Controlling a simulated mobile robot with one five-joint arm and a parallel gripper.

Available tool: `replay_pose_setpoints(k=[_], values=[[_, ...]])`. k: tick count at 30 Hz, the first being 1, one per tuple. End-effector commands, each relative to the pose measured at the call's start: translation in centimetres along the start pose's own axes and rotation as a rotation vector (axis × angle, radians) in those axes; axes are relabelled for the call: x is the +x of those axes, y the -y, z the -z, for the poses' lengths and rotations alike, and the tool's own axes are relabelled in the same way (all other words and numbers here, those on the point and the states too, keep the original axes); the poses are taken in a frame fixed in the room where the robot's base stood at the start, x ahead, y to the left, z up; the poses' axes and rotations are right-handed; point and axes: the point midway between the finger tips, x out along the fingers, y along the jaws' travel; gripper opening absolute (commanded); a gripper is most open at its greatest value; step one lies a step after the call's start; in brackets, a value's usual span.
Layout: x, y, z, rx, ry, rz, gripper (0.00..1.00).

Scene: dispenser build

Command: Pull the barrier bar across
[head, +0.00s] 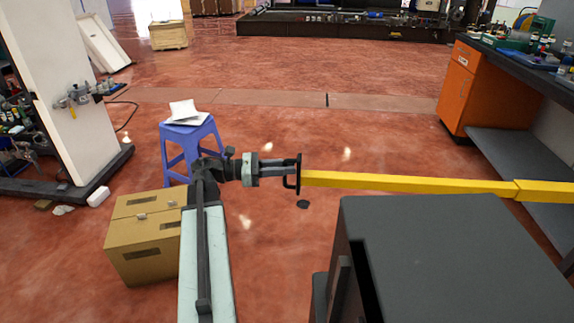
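The yellow barrier bar (410,182) runs nearly level from the right edge to the middle of the head view. A thicker yellow section (545,191) shows at its right end. A dark end plate with a small black handle (298,172) is at its left end. My gripper (285,168) comes from the left and its tip meets this handle. The fingers are dark and small against the handle, so whether they are closed around it is unclear.
A cardboard box (145,250) and a blue stool (188,140) with papers stand left of my arm. A dark grey block (450,250) fills the lower right. An orange cabinet (465,88) under a bench is at right. Open red floor (300,75) lies beyond the bar.

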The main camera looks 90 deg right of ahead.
Motion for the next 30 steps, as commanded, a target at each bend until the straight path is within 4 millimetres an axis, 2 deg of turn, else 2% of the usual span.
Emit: replay_pose_setpoints(k=[21, 23, 30], values=[[0.1, -0.2, 0.0, 0.0, 0.001, 0.0, 0.22], [-0.4, -0.2, 0.0, 0.0, 0.001, -0.001, 0.22], [-5.0, -0.3, 0.0, 0.0, 0.001, -0.003, 0.22]])
